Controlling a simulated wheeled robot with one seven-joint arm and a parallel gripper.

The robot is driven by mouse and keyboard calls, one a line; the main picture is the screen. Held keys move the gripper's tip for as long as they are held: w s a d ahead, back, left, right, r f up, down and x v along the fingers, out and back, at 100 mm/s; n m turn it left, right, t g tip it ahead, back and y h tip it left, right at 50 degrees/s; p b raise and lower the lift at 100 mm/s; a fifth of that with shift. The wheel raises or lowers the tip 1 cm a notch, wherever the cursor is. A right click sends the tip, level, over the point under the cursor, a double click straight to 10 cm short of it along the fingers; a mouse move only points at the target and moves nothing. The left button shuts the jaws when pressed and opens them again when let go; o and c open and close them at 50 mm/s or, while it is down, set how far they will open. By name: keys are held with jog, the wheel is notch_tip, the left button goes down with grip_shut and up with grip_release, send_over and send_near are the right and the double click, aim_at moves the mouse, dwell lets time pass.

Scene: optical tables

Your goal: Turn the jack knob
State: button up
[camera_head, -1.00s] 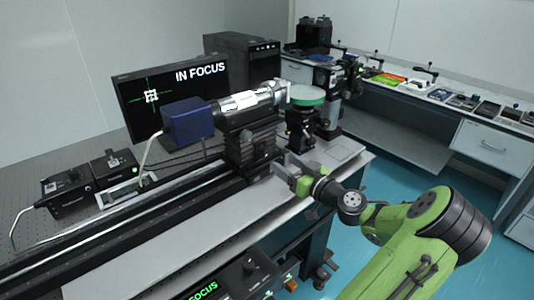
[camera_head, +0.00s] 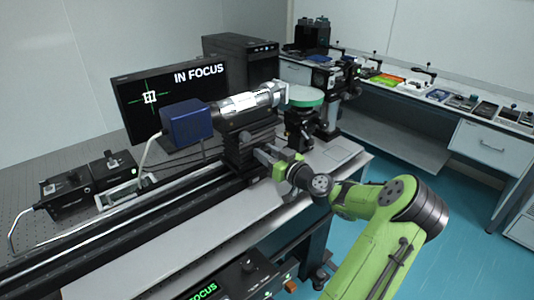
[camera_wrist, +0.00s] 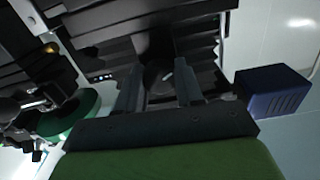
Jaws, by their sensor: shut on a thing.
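The black jack (camera_head: 236,148) stands on the rail and carries the silver lens tube (camera_head: 245,103) with the blue camera box (camera_head: 187,122) at its left end. My gripper (camera_head: 260,157) is at the jack's near right side. In the wrist view, the dark jack knob (camera_wrist: 158,74) lies between the two fingers of my gripper (camera_wrist: 158,88), which are shut on it. The knob is hidden by my gripper in the head view. The monitor (camera_head: 148,106) reads IN FOCUS, with a white mark at a green crosshair.
A green-rimmed round stage (camera_head: 304,97) on a black mount stands right of the lens tube. Black control boxes (camera_head: 65,195) sit at the left. A pale plate (camera_head: 170,245) lies along the table front. A side bench (camera_head: 400,152) stands at the right.

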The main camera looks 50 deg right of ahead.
jog(key=shift+c, duration=0.5)
jog(key=shift+m, duration=0.6)
jog(key=o, duration=1)
jog(key=shift+s, duration=0.1)
jog(key=v, duration=1.5)
jog(key=shift+s+a+r, duration=0.1)
jog(key=shift+s, duration=0.2)
jog(key=shift+w, duration=0.1)
